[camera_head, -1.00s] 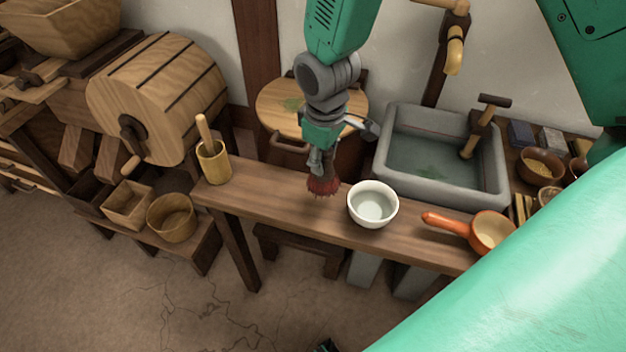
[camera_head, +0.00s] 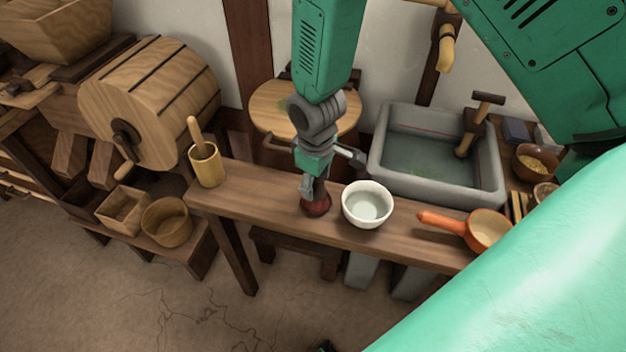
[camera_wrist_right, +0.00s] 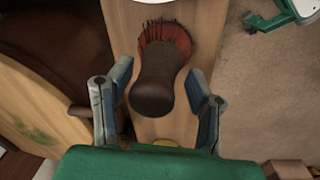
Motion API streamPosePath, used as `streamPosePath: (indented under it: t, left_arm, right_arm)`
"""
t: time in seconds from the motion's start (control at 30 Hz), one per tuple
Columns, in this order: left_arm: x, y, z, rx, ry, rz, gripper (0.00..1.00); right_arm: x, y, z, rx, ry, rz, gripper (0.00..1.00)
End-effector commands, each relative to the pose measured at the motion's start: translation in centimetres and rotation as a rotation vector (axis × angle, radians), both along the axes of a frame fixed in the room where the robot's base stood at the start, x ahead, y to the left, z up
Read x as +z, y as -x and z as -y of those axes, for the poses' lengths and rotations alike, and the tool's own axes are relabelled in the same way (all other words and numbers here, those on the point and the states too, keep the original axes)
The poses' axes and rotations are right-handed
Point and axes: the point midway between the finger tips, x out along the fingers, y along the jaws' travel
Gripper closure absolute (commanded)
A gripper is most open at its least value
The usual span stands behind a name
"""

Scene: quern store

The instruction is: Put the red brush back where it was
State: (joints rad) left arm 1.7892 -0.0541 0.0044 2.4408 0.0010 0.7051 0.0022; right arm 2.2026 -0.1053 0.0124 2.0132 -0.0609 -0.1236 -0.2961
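The red brush (camera_head: 317,207) has a dark rounded handle and red bristles. It stands bristles down on the narrow wooden bench (camera_head: 265,200), just left of the white bowl (camera_head: 367,206). My right gripper (camera_head: 314,190) is over it from above and hides most of the handle in the head view. In the right wrist view the brush (camera_wrist_right: 155,85) lies between the two spread fingers of my right gripper (camera_wrist_right: 160,80), with small gaps beside the handle. A teal and grey part of my left gripper (camera_wrist_right: 272,16) shows at the upper right there, cut off by the edge.
A wooden cup with a pestle (camera_head: 205,164) stands at the bench's left end. An orange-handled pan (camera_head: 485,229) is to the right. A grey stone sink (camera_head: 380,160) and round-lidded tub (camera_head: 270,108) stand behind. The bench between cup and brush is clear.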

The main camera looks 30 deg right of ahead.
Motion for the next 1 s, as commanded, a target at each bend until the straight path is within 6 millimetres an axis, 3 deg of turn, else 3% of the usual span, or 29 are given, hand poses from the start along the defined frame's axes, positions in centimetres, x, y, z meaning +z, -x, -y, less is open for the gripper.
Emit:
streamPosePath:
  t: [0.63,0.77,1.0]
  left_arm:
    - [0.2,0.0,0.0,0.000,0.000,0.000,0.60]
    - [0.4,0.0,0.0,0.000,0.000,0.000,0.60]
    - [1.0,0.0,0.0,-0.001,0.000,0.000,0.60]
  right_arm:
    - [0.7,0.0,-0.2,-0.001,0.002,0.000,0.50]
    - [2.7,0.1,-0.3,-0.001,0.001,0.002,0.50]
    - [8.0,0.4,-0.6,-0.002,0.000,0.004,0.50]
